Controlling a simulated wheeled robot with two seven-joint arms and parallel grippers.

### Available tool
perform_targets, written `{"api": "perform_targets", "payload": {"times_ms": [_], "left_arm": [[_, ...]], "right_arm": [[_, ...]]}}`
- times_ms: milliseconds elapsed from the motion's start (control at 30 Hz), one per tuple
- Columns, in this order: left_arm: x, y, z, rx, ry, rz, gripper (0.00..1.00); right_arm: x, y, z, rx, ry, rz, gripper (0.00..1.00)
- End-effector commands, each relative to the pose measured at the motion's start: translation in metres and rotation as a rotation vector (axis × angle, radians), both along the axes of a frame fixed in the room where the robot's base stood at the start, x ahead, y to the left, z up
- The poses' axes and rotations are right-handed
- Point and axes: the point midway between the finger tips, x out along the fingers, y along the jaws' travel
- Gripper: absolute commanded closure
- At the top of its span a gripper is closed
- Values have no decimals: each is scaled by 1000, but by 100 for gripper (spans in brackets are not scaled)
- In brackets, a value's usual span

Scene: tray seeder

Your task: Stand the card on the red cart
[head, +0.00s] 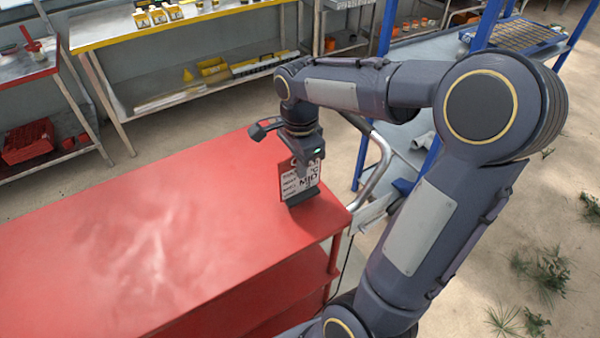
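The card (312,183) is a pale sign with dark print and a red edge, in a dark foot (303,198). It is upright at the right end of the red cart's top (200,222), close to the cart's edge. The foot appears to touch the top. My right gripper (303,168) points down at the card, with a finger in front of its upper part. The other finger is hidden, so I cannot tell whether the gripper is shut on the card. My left gripper is out of view.
The cart's curved metal handle (379,165) is just right of the card. A blue-framed bench (425,75) stands behind my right arm. A yellow-edged bench (180,35) with small boxes is at the back. The cart top left of the card is clear.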

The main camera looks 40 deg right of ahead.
Motion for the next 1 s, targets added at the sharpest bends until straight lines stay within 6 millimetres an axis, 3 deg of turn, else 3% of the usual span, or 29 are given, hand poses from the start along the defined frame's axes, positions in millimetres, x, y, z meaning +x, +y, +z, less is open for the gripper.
{"api": "perform_targets", "payload": {"times_ms": [167, 567, 767, 1000], "left_arm": [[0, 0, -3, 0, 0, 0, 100], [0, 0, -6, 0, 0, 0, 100], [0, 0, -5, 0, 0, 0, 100], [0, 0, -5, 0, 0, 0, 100]], "right_arm": [[-2, 1, -24, 2, 5, 1, 100], [-2, 1, -30, 1, 2, 1, 100], [-2, 1, -29, 1, 2, 1, 74], [-2, 1, -29, 1, 2, 1, 74]]}}
